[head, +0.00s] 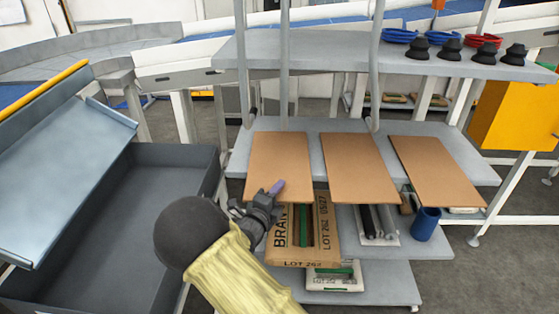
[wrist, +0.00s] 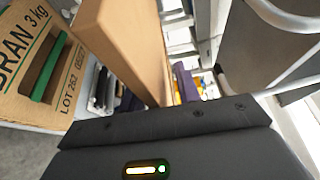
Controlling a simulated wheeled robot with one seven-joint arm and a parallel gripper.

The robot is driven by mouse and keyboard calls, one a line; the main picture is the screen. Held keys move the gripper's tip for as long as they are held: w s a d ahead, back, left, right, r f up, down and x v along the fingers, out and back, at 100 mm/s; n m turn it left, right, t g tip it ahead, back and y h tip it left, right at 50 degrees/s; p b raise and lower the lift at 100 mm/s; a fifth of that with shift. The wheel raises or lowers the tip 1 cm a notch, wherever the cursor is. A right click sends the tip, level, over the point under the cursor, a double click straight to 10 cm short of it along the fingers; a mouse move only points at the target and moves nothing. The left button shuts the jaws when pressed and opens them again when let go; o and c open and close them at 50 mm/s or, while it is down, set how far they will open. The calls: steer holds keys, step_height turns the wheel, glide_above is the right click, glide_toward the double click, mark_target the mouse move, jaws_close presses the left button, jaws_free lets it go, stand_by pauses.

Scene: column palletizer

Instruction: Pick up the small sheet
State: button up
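Three brown sheets lie side by side on a grey shelf (head: 235,165) in the head view: a left sheet (head: 278,155), a middle sheet (head: 357,168) and a right sheet (head: 436,172). They look alike in size. My gripper (head: 272,191) is at the front edge of the left sheet, with one purple fingertip over its top. In the wrist view, the left sheet (wrist: 145,45) runs edge-on between two purple finger parts (wrist: 158,92), one on each side. Whether the fingers press on it is unclear.
Below the sheets, a lower shelf holds a printed BRAN carton (head: 322,225) and a blue cup (head: 426,225). A dark grey bin (head: 165,165) stands at left. Upright posts (head: 284,80) rise behind the sheets to an upper shelf (head: 330,50) with black cups.

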stand_by(0.5)
jaws_close()
steer(key=shift+r, duration=0.1)
